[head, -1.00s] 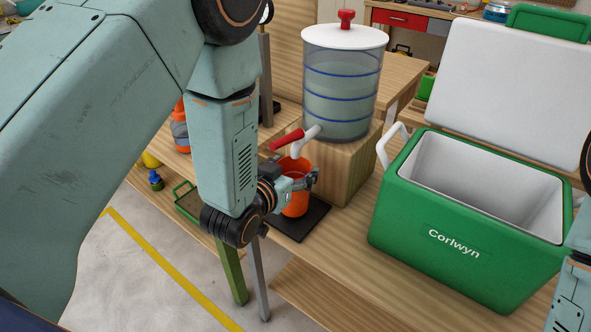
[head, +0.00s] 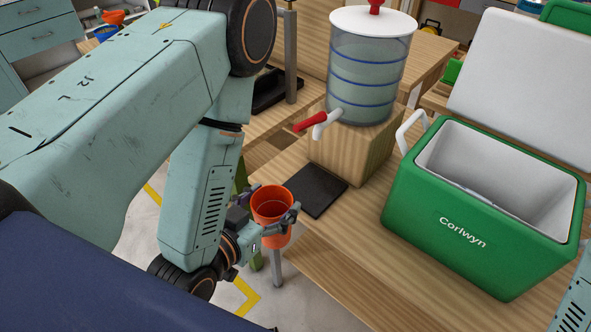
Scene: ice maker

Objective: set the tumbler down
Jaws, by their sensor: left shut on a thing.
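An orange tumbler (head: 271,207) is upright between the fingers of my left gripper (head: 268,217), which is shut on it. The tumbler is in front of the bench's near edge, with floor behind its lower part in the picture. Its inside looks orange; I cannot tell whether it holds liquid. A black mat (head: 316,191) lies bare on the wooden bench (head: 345,235), to the right of the tumbler and below the tap. My right gripper is not in view; only a bit of my right arm shows at the right edge.
A clear dispenser (head: 366,75) with a white lid and red-handled tap (head: 314,123) stands on a wooden block (head: 350,152). An open green cooler (head: 470,225) stands at the right. The bench front between mat and cooler is clear.

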